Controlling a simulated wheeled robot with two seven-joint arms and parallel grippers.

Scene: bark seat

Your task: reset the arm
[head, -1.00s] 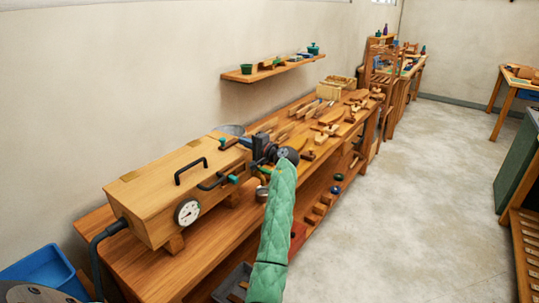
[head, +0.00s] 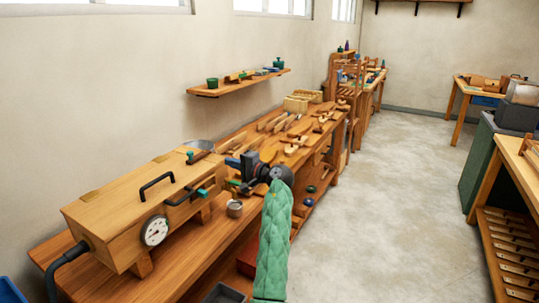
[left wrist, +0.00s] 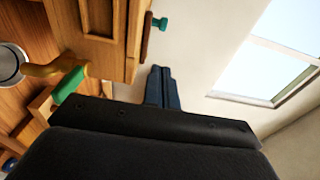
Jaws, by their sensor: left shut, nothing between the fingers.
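My left arm, in a green quilted sleeve, comes up from the bottom of the head view. My left gripper (head: 236,163) is at its end, over the bench near the right end of the wooden box. Its two blue fingers (left wrist: 160,86) are together and empty in the left wrist view, with pale wall beyond them. The wooden box (head: 112,205) has black handles, a round dial (head: 154,231) and a dark hose at its left end. My right gripper is in neither view.
The workbench (head: 196,258) runs along the wall, with wooden tools and a metal cup (head: 235,209) on it. A wall shelf (head: 240,84) hangs above. A green cabinet (head: 484,165) and slatted wooden rack (head: 512,250) stand at right. The floor (head: 400,190) between is clear.

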